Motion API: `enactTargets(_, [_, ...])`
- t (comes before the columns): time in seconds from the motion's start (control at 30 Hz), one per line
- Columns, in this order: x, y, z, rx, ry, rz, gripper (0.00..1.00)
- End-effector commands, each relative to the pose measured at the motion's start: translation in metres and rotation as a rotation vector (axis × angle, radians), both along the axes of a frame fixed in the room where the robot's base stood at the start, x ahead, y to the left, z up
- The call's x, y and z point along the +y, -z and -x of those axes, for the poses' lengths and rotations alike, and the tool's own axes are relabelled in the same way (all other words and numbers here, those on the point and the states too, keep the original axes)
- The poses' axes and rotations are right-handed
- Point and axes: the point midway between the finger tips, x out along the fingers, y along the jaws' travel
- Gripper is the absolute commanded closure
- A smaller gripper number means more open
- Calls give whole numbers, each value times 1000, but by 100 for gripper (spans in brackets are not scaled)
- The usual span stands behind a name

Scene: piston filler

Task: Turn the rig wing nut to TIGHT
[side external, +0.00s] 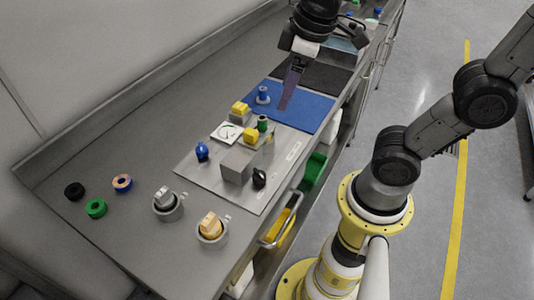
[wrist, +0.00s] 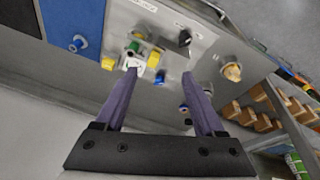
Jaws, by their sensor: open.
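The rig is a grey metal plate (side external: 205,174) on the bench with small parts on it. A black knob (side external: 260,178) stands at its front edge beside a grey box (side external: 238,165); it also shows in the wrist view (wrist: 184,38). A blue knob (side external: 202,151) stands at its left edge. Which part is the wing nut I cannot tell; the printed labels are too small to read. My gripper (side external: 284,107) is open and empty, above the blue mat, apart from the plate's parts. In the wrist view its fingers (wrist: 160,74) frame the blue knob (wrist: 160,77) from a distance.
A white gauge (side external: 226,132), yellow blocks (side external: 250,135) and a green cylinder (side external: 263,123) crowd the plate. A blue spool (side external: 262,95) stands on the blue mat (side external: 312,112). Two knobbed fixtures (side external: 168,207) (side external: 211,232) and several rings (side external: 96,208) occupy the bench's left end.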

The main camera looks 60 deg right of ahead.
Motion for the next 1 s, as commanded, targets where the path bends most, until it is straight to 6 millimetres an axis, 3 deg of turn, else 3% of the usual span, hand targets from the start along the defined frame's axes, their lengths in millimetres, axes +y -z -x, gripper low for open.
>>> enactTargets(0.13, [28, 32, -25, 130, 14, -27, 29])
enactTargets(0.33, [52, 65, -35, 251, -25, -14, 29])
enactTargets(0.63, [57, 92, -33, 282, -46, -2, 29])
enactTargets(1.0, [57, 163, -32, 283, -45, -2, 29])
